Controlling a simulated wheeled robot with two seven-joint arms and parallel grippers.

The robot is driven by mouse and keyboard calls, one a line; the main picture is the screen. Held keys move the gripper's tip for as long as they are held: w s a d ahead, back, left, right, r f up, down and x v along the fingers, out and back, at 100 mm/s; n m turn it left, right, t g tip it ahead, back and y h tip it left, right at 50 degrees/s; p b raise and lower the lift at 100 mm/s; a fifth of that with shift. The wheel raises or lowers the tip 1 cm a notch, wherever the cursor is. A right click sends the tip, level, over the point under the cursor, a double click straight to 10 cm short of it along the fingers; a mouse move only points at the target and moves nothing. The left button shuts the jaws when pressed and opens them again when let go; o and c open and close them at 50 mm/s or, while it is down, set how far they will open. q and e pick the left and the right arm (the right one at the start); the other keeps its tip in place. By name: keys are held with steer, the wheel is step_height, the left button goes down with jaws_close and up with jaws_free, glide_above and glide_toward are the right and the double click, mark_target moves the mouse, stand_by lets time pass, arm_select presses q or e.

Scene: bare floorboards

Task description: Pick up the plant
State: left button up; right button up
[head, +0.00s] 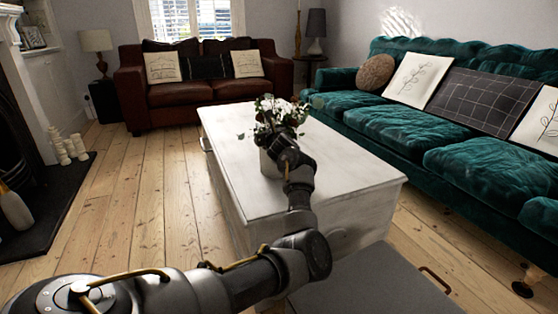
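The plant (277,113) has white flowers and dark green leaves in a pale pot (267,163). It stands on the white wooden chest table, near the middle of the top. My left arm reaches in from the lower left, and my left gripper (280,147) is at the plant, in front of the pot's right side. The wrist hides the fingertips and part of the pot, so I cannot tell whether they touch or grip it. My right gripper is not in view.
The white table (230,160) stands on floorboards. A green sofa (375,118) lines the right side and a brown leather sofa (180,94) the back. A dark hearth (50,205) with candles (68,148) is at left. Floor (140,190) left of the table is clear.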

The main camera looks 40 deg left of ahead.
arm_select(q)
steer(key=shift+d, duration=0.1)
jaws_close()
stand_by(1.2)
steer(key=shift+r, duration=0.2)
